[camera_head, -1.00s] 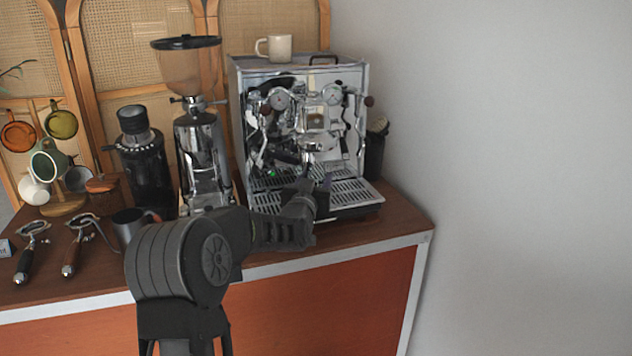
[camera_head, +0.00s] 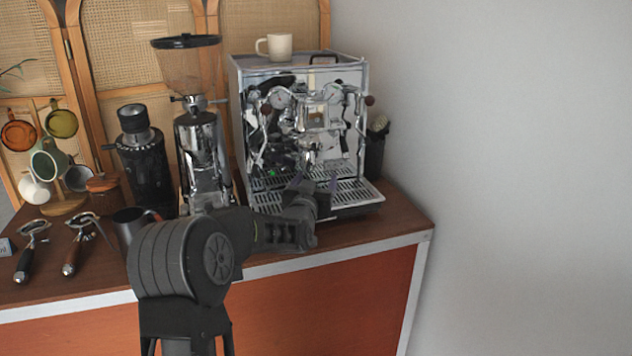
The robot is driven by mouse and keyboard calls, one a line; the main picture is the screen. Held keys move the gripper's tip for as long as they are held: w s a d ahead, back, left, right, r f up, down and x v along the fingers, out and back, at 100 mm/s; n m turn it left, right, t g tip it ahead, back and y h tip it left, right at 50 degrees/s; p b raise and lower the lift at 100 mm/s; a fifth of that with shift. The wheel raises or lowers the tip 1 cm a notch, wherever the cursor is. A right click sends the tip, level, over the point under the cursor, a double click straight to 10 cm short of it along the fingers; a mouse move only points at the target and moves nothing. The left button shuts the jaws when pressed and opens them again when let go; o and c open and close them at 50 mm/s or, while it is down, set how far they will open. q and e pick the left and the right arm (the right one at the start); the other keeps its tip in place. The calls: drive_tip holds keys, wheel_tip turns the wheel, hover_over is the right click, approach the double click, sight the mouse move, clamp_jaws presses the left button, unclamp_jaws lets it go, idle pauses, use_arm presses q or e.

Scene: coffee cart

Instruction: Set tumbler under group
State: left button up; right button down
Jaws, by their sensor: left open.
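The espresso machine (camera_head: 345,80) is chrome and stands at the right end of the counter. Its group (camera_head: 308,148) is in the middle of its front, above a slotted drip tray (camera_head: 355,194). My left gripper (camera_head: 315,184) is at the front of the drip tray, below the group, with its two fingers spread apart. I cannot make out a tumbler; the shiny front and my gripper make the area between and behind the fingers hard to read. My right gripper is not in view.
A cream mug (camera_head: 280,47) stands on the machine. A tall grinder (camera_head: 203,150) and a black grinder (camera_head: 146,165) are to its left. Portafilters (camera_head: 76,250), a dark pitcher (camera_head: 128,222) and a mug tree (camera_head: 64,207) fill the left counter. Front-right counter (camera_head: 400,222) is clear.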

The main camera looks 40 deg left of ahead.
use_arm(q)
drive_tip(key=shift+s, duration=0.1)
drive_tip(key=b+v, duration=0.1)
drive_tip(key=v, duration=0.6)
drive_tip(key=shift+s+d+b, duration=0.2)
drive_tip(key=shift+s+b, duration=0.1)
idle(0.6)
